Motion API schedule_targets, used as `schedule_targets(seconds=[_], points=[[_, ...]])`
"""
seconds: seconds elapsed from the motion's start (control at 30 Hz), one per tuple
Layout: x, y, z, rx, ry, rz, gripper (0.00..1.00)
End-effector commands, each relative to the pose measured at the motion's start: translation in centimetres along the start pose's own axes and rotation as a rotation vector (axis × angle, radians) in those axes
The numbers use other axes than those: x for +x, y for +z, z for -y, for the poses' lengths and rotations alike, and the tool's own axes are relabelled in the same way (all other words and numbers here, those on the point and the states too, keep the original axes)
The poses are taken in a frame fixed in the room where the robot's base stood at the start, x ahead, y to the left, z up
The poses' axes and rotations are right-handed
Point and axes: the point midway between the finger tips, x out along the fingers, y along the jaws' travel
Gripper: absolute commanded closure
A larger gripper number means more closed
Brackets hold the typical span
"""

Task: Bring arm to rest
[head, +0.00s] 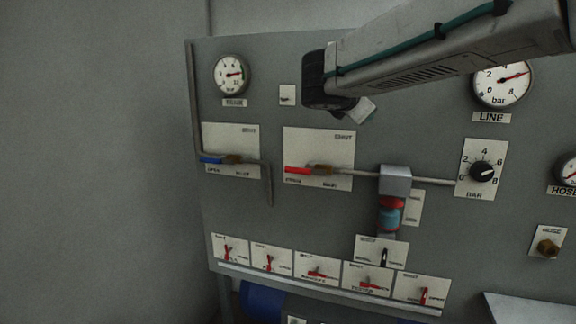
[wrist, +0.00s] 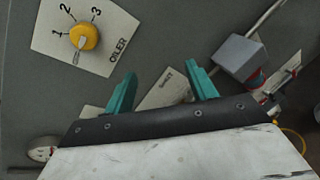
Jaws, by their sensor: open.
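My arm reaches in from the upper right of the head view, in front of the grey panel (head: 330,225). Its dark wrist end covers part of the panel's upper middle, and my fingers cannot be made out there. In the wrist view my gripper (wrist: 161,72) shows two teal fingers set wide apart, with nothing between them. The panel lies beyond the fingertips.
The panel carries a gauge (head: 231,74), a LINE gauge (head: 503,84), a blue lever (head: 211,160), a red lever (head: 298,170), a BAR knob (head: 483,172) and a grey block (head: 395,181) on a pipe. A yellow OILER knob (wrist: 84,37) shows in the wrist view. The left wall is bare.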

Motion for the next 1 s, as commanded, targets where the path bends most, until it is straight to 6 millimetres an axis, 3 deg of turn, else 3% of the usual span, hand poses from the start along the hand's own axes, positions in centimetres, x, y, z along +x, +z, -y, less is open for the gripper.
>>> schedule_targets(seconds=[0.03,0.1,0.27,0.4,0.5,0.6,0.7,1.0], points=[[-0.4,-0.3,3.7,0.131,-0.097,-0.034,0.44],[-1.2,-0.9,8.9,0.319,-0.246,-0.070,0.44],[-5.2,-2.2,20.5,0.740,-0.609,-0.087,0.44],[-10.9,-4.0,29.6,1.093,-0.942,-0.045,0.44],[-15.9,-5.7,35.0,1.337,-1.184,0.003,0.44],[-19.9,-7.2,38.4,1.517,-1.363,0.033,0.44],[-22.2,-8.0,40.2,1.620,-1.445,0.033,0.44],[-22.6,-6.7,41.1,1.718,-1.417,0.047,0.44]])
